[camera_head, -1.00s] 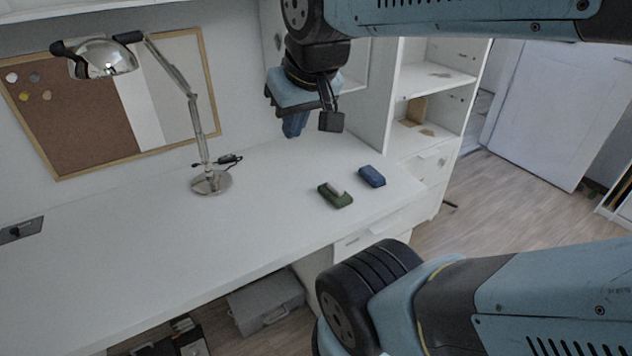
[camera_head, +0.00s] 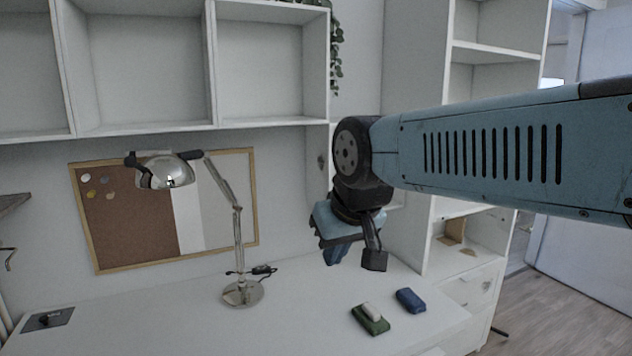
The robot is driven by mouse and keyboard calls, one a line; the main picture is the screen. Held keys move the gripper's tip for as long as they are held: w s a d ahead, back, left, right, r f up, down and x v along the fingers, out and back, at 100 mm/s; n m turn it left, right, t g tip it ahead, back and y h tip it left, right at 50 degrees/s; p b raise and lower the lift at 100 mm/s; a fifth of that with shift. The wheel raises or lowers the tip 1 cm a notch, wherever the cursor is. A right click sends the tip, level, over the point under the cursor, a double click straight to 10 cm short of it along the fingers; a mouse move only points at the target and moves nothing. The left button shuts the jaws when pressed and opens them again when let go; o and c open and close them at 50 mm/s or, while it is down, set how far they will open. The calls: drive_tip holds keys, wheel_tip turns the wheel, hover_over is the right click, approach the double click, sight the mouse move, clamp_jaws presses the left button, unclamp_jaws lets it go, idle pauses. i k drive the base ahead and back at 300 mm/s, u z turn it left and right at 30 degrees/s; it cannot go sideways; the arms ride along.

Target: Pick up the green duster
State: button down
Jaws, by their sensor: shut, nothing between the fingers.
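The green duster (camera_head: 370,322) lies on the right part of the white desk in the head view. It is a small dark green block with a pale part showing on top. My gripper (camera_head: 337,256) hangs above the desk, up and to the left of the duster in the picture. It is shut and empty, apart from the duster. Its fingertips are small and partly seen from the side.
A blue block (camera_head: 410,300) lies close to the right of the duster. A chrome desk lamp (camera_head: 242,291) stands to the left, before a cork board (camera_head: 130,220). Open wall shelves (camera_head: 265,70) hang above. The desk (camera_head: 180,320) between lamp and duster is clear.

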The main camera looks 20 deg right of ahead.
sight(374, 322)
drive_tip(key=z, duration=0.05)
drive_tip(key=k, duration=0.5)
drive_tip(key=z, duration=0.7)
drive_tip(key=i, duration=0.5)
drive_tip(key=u, duration=0.15)
